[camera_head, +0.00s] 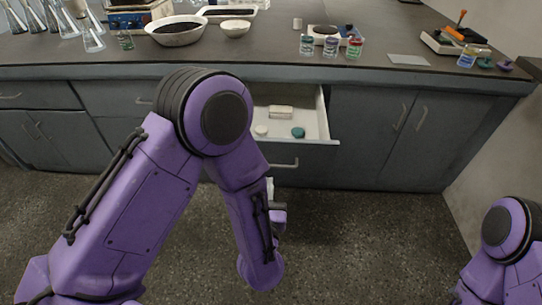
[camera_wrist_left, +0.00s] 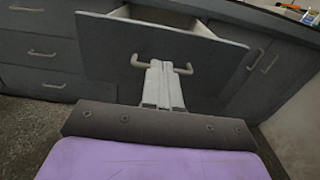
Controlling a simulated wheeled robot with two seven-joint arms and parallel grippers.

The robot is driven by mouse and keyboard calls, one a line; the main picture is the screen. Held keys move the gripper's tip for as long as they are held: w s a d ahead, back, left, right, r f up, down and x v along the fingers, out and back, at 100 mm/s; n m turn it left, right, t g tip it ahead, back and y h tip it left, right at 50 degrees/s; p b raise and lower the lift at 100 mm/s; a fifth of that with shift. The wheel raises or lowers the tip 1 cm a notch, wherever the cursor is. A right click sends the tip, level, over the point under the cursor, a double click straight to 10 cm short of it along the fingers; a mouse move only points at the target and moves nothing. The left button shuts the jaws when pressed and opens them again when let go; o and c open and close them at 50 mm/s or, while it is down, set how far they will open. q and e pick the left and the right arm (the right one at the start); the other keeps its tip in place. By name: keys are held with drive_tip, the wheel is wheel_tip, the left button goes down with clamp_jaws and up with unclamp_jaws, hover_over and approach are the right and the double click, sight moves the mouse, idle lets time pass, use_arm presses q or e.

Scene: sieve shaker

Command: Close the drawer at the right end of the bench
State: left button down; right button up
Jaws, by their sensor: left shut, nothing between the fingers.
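A drawer (camera_head: 324,112) in the bench stands open, pulled out toward me, with a few small things inside. Its grey front (camera_wrist_left: 105,62) and bar handle (camera_wrist_left: 184,70) show in the left wrist view, and the handle also shows in the head view (camera_head: 284,165). My left gripper (camera_wrist_left: 161,64) is shut and empty. Its fingertips overlap the handle's middle in the wrist view; I cannot tell whether they touch it or the drawer front. In the head view the left gripper (camera_head: 271,187) is partly hidden by my forearm. My right gripper is out of view.
The dark bench top (camera_head: 280,51) carries glass flasks, a white bowl (camera_head: 179,30) and several small jars. Closed cupboard doors (camera_head: 410,130) are right of the drawer, beside a pale wall (camera_head: 497,150). The speckled floor (camera_head: 350,245) in front is clear.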

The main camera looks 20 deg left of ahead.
sight(271, 145)
use_arm(q)
drive_tip(key=x, duration=1.2)
drive_tip(key=shift+w+a+f, duration=0.1)
drive_tip(key=shift+w+a, duration=0.05)
drive_tip(key=shift+w, duration=0.15)
drive_tip(key=shift+w, duration=0.1)
